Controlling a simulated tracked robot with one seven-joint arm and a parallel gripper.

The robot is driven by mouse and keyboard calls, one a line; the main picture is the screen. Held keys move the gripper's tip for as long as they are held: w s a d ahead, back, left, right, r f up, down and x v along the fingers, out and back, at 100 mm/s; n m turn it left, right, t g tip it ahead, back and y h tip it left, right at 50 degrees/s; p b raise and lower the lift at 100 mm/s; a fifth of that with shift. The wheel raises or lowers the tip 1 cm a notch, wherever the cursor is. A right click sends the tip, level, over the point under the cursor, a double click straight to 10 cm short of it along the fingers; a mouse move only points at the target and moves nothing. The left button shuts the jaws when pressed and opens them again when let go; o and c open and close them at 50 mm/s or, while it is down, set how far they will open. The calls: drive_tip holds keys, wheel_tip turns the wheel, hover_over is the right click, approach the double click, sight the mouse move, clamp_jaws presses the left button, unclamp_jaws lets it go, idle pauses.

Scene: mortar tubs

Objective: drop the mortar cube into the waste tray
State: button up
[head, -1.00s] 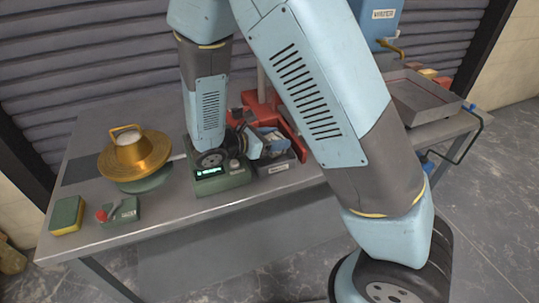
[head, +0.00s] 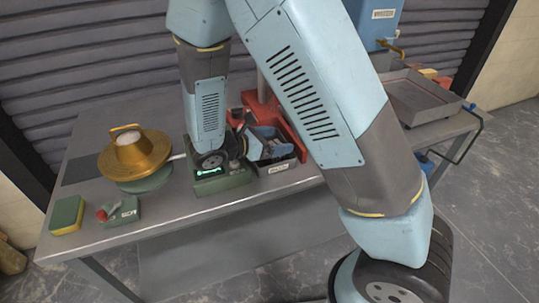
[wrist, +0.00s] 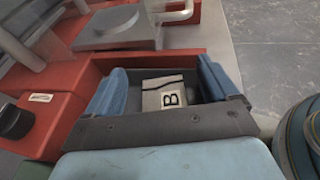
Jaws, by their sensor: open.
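The mortar cube (wrist: 163,95) is a light grey block with a dark line and a black letter B on its face. In the wrist view it lies between the two blue fingers of my gripper (wrist: 161,78), with a narrow gap on each side. My gripper (head: 268,144) is open, over a low dark tray (head: 279,167) with a small label on its front wall. I cannot read the label. The tray's dark inside also shows around the cube in the wrist view. My arm and fingers hide part of the tray in the head view.
A red machine (head: 296,130) stands close behind and beside the tray. A green device with a lit display (head: 208,172) is to its left. Further left are a golden cone mould (head: 133,150), a red-knobbed box (head: 121,212) and a sponge (head: 66,215). A metal basin (head: 425,100) is at right.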

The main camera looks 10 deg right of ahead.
drive_tip(key=v, duration=1.3)
drive_tip(key=shift+s+a, duration=0.2)
drive_tip(key=shift+a, duration=0.15)
drive_tip(key=s+d+r+m+g+y, duration=0.1)
drive_tip(key=d+r+m+g+y, duration=0.3)
drive_tip(key=d, duration=0.5)
drive_tip(key=d+r+m+g+y, duration=0.2)
drive_tip(key=d+r+m, duration=0.5)
drive_tip(key=d, duration=0.1)
drive_tip(key=s+d+r+m+t+y, duration=0.5)
drive_tip(key=s+d+r+m+y, duration=0.2)
drive_tip(key=s+d+r+m, duration=0.3)
drive_tip(key=shift+d+m, duration=0.35)
drive_tip(key=shift+m, duration=0.85)
drive_tip(key=shift+s, duration=0.1)
drive_tip(key=shift+c, duration=0.3)
